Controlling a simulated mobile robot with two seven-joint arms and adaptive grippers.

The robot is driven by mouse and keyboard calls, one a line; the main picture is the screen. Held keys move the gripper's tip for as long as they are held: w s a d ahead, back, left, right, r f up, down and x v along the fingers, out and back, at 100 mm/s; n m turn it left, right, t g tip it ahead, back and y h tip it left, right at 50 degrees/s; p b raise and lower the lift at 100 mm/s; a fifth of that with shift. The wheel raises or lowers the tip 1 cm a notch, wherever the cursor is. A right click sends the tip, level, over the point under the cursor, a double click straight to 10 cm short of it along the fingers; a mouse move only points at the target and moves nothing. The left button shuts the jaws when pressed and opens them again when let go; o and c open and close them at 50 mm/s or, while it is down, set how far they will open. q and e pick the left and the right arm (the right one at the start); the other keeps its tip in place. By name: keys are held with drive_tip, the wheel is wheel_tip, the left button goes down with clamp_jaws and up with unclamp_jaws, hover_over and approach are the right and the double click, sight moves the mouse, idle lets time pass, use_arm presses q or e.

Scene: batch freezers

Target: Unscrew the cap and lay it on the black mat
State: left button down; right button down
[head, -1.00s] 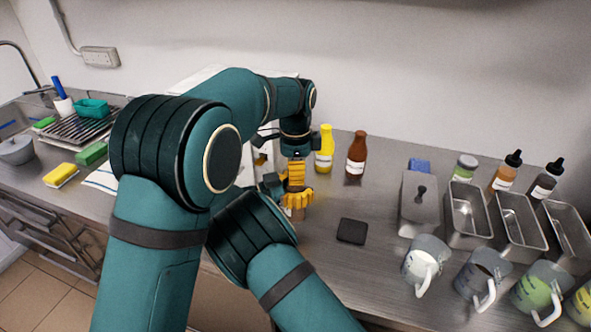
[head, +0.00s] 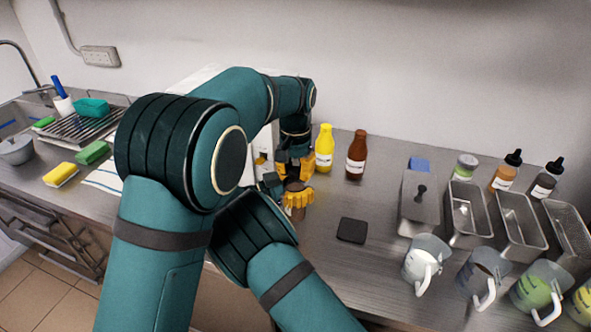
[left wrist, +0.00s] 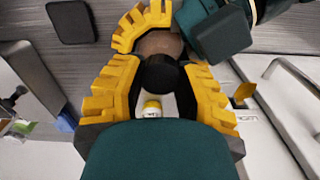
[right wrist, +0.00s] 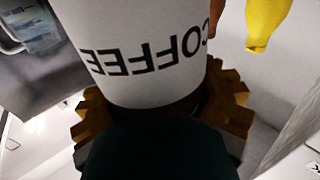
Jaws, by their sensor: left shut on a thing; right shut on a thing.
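The coffee jar (head: 297,187) stands on the steel counter, with a brown round top showing. Its white COFFEE label fills the right wrist view (right wrist: 150,60), upside down. My right gripper (head: 297,198) is shut around the jar. My left gripper (head: 295,168) is above the jar, shut on a dark round cap (left wrist: 162,74). In the left wrist view the cap is between the yellow fingers, and the jar top (left wrist: 158,44) shows beyond it, apparently apart. The black mat (head: 352,230) lies empty to the right of the jar.
A yellow bottle (head: 324,148) and a brown bottle (head: 356,155) stand just behind the jar. The counter between jar and mat is clear.

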use_arm(q)
drive_tip(key=shift+n, duration=0.8)
drive_tip(key=c, duration=0.7)
unclamp_jaws()
